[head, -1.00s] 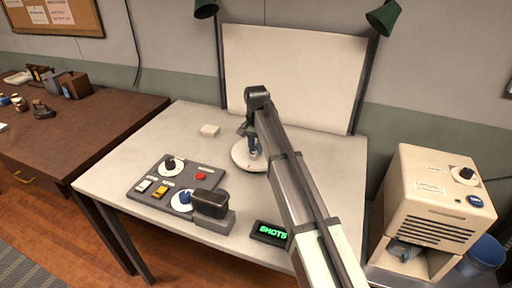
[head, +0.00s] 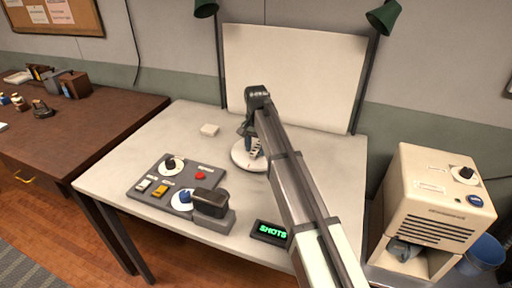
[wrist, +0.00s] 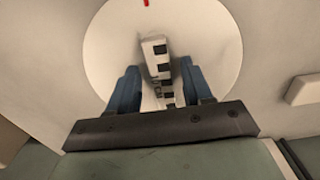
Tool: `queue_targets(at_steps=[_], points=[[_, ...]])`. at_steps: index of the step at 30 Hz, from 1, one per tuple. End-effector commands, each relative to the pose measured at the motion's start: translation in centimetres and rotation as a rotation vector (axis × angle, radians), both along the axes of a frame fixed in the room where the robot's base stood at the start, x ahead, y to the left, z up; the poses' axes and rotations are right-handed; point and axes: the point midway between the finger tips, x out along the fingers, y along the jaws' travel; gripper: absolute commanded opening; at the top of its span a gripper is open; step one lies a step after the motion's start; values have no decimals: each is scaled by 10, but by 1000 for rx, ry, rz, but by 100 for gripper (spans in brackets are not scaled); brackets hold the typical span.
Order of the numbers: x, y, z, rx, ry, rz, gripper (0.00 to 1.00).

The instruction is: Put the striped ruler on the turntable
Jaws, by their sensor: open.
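The round white turntable (head: 238,157) sits on the light table below my gripper. It fills the upper middle of the wrist view (wrist: 105,50). The striped ruler (wrist: 157,58), white with black squares, is at the turntable, between my fingers in the picture. It also shows in the head view (head: 254,148) as a small striped piece over the disc. My gripper (wrist: 160,88) has its two blue fingers apart, with a gap on both sides of the ruler. In the head view my gripper (head: 246,131) is above the turntable. The ruler's lower end is partly hidden.
A grey control panel (head: 155,190) with knobs and buttons stands front left of the turntable. A small "SHOTS" display (head: 270,233) is at the front edge. A small white block (head: 209,130) lies left of the turntable. A pale backboard (head: 295,75) stands behind.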

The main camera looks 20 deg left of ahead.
Motion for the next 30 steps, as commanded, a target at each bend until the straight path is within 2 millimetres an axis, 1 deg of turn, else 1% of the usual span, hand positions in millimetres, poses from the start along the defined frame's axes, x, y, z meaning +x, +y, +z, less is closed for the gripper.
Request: queue_targets(at_steps=[5, 15, 18, 21, 24, 30], points=[[1, 1, 20, 1, -2, 0, 50], [1, 1, 83, 1, -2, 0, 50], [1, 1, 97, 1, -1, 0, 50], [1, 1, 109, 1, -1, 0, 50], [0, 0, 116, 0, 0, 0, 50], [0, 0, 121, 0, 0, 0, 50]])
